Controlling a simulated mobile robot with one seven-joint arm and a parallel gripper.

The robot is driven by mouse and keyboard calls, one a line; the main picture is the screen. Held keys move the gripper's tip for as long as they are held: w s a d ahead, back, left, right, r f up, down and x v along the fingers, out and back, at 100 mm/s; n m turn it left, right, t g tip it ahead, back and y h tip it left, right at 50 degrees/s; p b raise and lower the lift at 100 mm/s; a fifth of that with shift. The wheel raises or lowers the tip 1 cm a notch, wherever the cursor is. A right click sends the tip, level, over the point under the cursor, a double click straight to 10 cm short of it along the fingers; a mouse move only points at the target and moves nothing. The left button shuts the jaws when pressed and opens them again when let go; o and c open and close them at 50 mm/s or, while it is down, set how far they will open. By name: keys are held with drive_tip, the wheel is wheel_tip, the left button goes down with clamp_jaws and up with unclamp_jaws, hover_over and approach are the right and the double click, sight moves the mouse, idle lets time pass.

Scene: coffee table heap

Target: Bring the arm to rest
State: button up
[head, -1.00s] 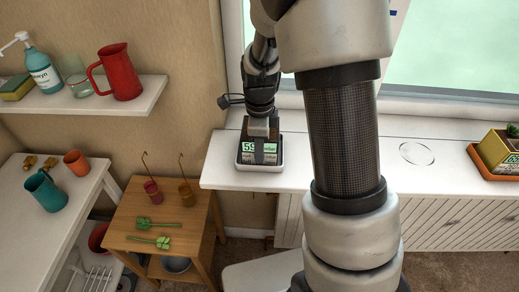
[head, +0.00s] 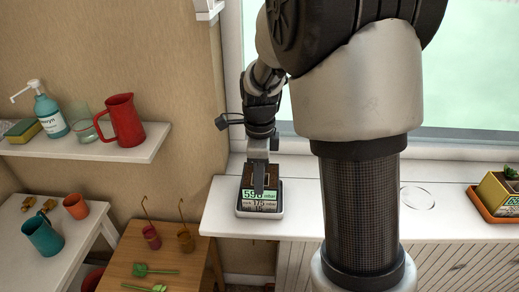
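My gripper (head: 259,180) points down at the left end of the white counter by the window. The fingers overlap the box in this view. I cannot tell whether they touch it, or whether they are open or shut. My arm comes down from the top and its thick link hides the middle of the counter.
A wall shelf (head: 100,150) on the left holds a red jug (head: 125,121), a glass, a soap bottle and a sponge. Below are a teal mug (head: 43,236), an orange cup and a wooden stand (head: 190,265) with two small pots.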

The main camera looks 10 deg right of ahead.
wheel_tip(320, 180, up, 10)
drive_tip(key=p, duration=0.1)
drive_tip(key=s+r+n+t+p, duration=0.2)
drive_tip(key=s+r+n+p, duration=0.1)
drive_tip(key=s+r+n, duration=0.4)
drive_tip(key=s+r+n+t+p, duration=0.3)
drive_tip(key=s+r+n, duration=0.4)
drive_tip(key=s+n, duration=0.4)
drive_tip(key=n+p, duration=0.1)
drive_tip(key=n, duration=0.2)
drive_tip(key=shift+s+r+n+t, duration=0.2)
drive_tip(key=shift+r+n+t, duration=0.05)
drive_tip(key=shift+n+t, duration=0.05)
drive_tip(key=shift+d+p, duration=0.1)
drive_tip(key=shift+p, duration=0.2)
